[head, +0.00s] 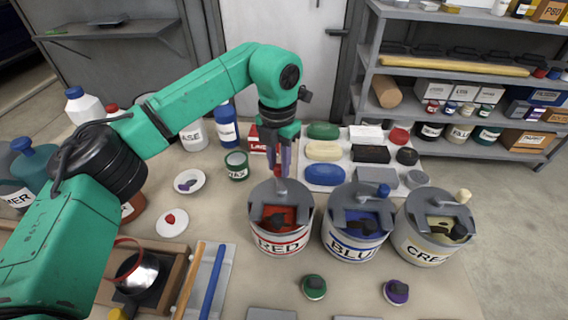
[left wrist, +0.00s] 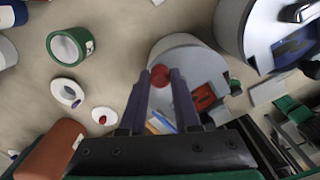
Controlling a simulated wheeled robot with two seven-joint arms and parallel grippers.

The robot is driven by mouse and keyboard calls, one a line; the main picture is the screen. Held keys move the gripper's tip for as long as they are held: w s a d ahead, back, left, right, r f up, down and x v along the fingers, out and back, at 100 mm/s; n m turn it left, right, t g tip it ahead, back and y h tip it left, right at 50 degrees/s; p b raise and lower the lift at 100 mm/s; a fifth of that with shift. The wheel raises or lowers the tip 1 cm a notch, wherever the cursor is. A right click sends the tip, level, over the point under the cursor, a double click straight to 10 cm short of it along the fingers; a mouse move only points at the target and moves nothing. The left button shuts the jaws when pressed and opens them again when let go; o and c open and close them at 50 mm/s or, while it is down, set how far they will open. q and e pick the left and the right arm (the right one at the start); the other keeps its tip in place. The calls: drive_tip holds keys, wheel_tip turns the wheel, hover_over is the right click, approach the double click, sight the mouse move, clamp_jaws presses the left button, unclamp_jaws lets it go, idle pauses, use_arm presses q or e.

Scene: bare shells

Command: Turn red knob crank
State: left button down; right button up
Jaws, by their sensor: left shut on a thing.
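The grey paint can labelled RED (head: 281,240) stands on the table, with red paint in the opening of its lid. My left gripper (head: 279,168) points down over this can's lid. In the left wrist view, the red knob (left wrist: 160,74) of the crank shows between the fingertips of my left gripper (left wrist: 161,80), which is shut on it. The same can shows behind the fingers in the left wrist view (left wrist: 172,46). The fingers hide most of the crank in the head view. My right gripper is not in view.
The BLUE can (head: 352,243) and the cream can (head: 424,251) stand close on the right, each with a lid crank. A white tray (head: 385,180) of coloured blocks lies behind. A green WAX tin (head: 237,172) and small white dishes (head: 172,232) stand left.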

use_arm(q)
drive_tip(key=n, duration=0.1)
drive_tip(key=a+n, duration=0.1)
drive_tip(key=n, duration=0.2)
drive_tip(key=shift+s+a+r+n+b, duration=0.15)
drive_tip(key=shift+s+a+n+b, duration=0.1)
drive_tip(key=shift+s+n+b, duration=0.1)
idle(0.4)
drive_tip(key=c, duration=0.6)
unclamp_jaws()
wheel_tip(320, 180, up, 14)
drive_tip(key=shift+a+r+p, duration=0.1)
drive_tip(key=shift+r+p, duration=0.15)
drive_tip(key=shift+p, duration=0.25)
